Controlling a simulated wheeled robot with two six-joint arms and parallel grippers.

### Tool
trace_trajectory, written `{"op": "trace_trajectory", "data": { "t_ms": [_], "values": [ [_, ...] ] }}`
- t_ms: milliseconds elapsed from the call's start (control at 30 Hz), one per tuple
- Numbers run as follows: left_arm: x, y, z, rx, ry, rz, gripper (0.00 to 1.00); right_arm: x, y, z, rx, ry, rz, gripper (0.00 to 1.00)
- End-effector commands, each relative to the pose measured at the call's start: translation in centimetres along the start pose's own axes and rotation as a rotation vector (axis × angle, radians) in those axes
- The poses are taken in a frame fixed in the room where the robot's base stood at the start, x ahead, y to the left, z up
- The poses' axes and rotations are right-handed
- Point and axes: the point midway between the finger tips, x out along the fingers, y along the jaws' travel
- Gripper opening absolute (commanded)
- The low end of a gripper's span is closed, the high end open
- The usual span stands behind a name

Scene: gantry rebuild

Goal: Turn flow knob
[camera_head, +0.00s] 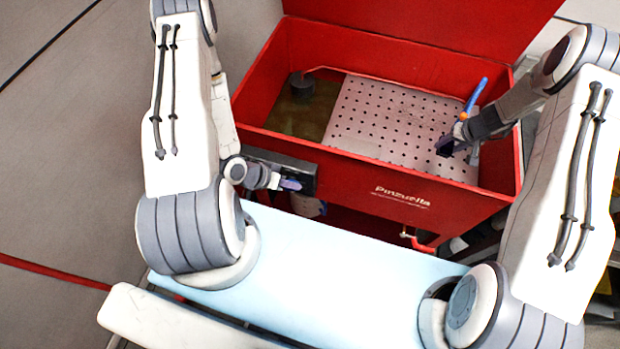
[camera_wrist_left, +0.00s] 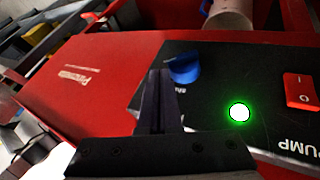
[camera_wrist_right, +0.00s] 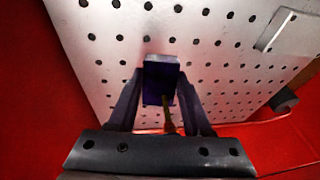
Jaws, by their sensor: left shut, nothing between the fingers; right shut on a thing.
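A blue knob (camera_wrist_left: 185,69) sits on the black control panel (camera_wrist_left: 215,75) in the left wrist view. My left gripper (camera_wrist_left: 162,72) is shut and empty, its fingertips just left of the knob in that view; I cannot tell whether they touch it. In the head view my left gripper (camera_head: 290,185) is at the front of the red washer, and the knob is not clearly visible. My right gripper (camera_wrist_right: 157,75) is shut on a dark blue block (camera_wrist_right: 160,80) over the perforated plate. In the head view my right gripper (camera_head: 446,146) is inside the basin.
The panel also has a lit green button (camera_wrist_left: 239,112) and a red rocker switch (camera_wrist_left: 300,90) beside the PUMP label. The red basin (camera_head: 375,55) has high walls around the perforated plate (camera_head: 385,115). A blue handle (camera_head: 476,93) rises near my right gripper.

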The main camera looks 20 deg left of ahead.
Motion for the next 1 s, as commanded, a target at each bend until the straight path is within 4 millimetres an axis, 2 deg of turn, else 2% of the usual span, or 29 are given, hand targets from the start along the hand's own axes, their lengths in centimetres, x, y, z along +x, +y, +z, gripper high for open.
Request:
{"op": "trace_trajectory", "data": {
  "t_ms": [1000],
  "values": [
    [0.66, 0.73, 0.12, 0.000, 0.000, 0.000, 0.00, -0.03, 0.00, -0.05, 0.000, 0.001, 0.000, 0.00]
  ]
}}
